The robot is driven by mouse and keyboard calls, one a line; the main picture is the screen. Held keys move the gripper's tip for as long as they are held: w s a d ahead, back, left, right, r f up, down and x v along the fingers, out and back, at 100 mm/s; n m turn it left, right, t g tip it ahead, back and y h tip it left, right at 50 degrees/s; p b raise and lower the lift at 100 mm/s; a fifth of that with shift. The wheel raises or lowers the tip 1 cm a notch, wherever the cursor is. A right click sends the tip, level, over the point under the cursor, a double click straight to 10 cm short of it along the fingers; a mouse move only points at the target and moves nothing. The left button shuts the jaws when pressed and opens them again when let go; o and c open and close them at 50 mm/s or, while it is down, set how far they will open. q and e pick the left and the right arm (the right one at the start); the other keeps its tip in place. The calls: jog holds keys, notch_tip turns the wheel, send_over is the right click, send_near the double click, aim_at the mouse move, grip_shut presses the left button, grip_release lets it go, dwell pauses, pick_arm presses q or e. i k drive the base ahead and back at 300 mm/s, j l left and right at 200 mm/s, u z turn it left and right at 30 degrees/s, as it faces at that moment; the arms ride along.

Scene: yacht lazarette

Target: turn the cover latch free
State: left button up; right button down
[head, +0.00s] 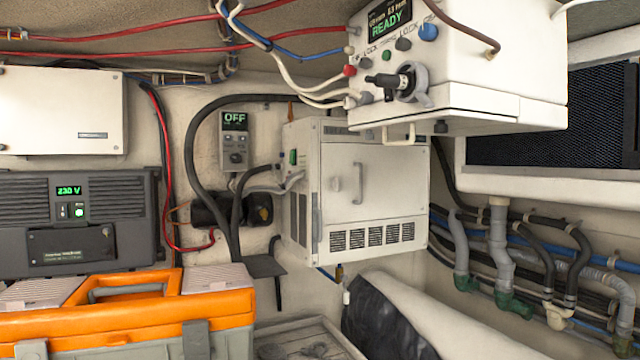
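Neither of my grippers is in view. The cover latch is not clearly labelled, and I cannot tell for certain which part it is. A black turn handle in a grey round mount (396,82) sits on the front of the white upper box (480,75), below its green READY display (389,18).
An orange-lidded toolbox (130,290) and a grey 230 V unit (75,220) stand left. A small panel reads OFF (234,135). A black hose (195,150) loops beside the cabinet. Pipes (497,250) and cables run along the right. A black bundle (385,315) lies below.

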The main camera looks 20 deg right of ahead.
aim_at(336, 184)
jog(key=i+j+z, duration=0.15)
jog(key=i+z, duration=0.15)
jog(key=z, duration=0.2)
jog(key=i+j+z, duration=0.2)
jog(key=z, duration=0.3)
jog(key=j, duration=0.1)
